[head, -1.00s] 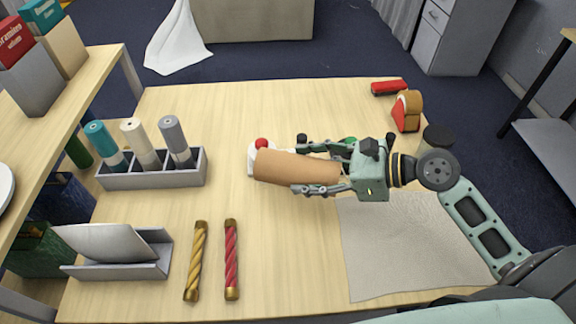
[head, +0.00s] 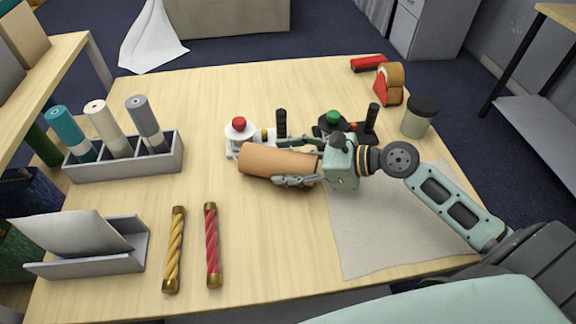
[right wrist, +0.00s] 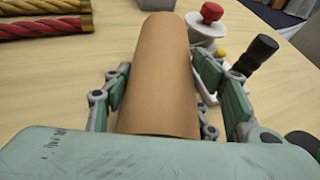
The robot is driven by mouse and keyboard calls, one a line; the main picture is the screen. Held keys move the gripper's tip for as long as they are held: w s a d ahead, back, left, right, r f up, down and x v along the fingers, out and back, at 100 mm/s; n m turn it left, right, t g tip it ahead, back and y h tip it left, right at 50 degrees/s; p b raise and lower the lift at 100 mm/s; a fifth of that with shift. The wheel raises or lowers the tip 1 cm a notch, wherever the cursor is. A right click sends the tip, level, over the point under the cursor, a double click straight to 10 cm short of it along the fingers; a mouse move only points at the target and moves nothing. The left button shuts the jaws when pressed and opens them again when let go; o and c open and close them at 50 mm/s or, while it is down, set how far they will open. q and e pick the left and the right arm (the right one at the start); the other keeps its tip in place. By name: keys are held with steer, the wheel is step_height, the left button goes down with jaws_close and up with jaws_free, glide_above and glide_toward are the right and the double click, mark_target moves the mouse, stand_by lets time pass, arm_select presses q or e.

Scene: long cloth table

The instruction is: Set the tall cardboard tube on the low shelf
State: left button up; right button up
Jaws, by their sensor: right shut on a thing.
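The cardboard tube (head: 262,160) is a plain brown cylinder, lying roughly level across the picture in the head view. My right gripper (head: 283,163) is shut around it, with one finger on each side. The right wrist view shows the tube (right wrist: 160,75) between the fingers (right wrist: 172,98), its far end pointing away. Its near end is hidden by the gripper body. The tube is over the middle of the table. A grey lower shelf (head: 535,125) shows under a wooden top at the right; I cannot tell if this is the low shelf. My left gripper is out of view.
A white device with a red knob (head: 239,123) and a black-handled one with a green knob (head: 333,118) stand close behind the tube. A grey holder (head: 128,168) with rolls, a file stand (head: 90,262) and two twisted rods (head: 212,245) are left. A jar (head: 416,122) stands right.

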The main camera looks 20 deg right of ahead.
steer(key=shift+f, duration=0.2)
steer(key=o, duration=0.7)
steer(key=shift+f, duration=0.1)
steer(key=o, duration=0.4)
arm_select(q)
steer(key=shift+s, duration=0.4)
arm_select(e)
steer(key=shift+o, duration=0.2)
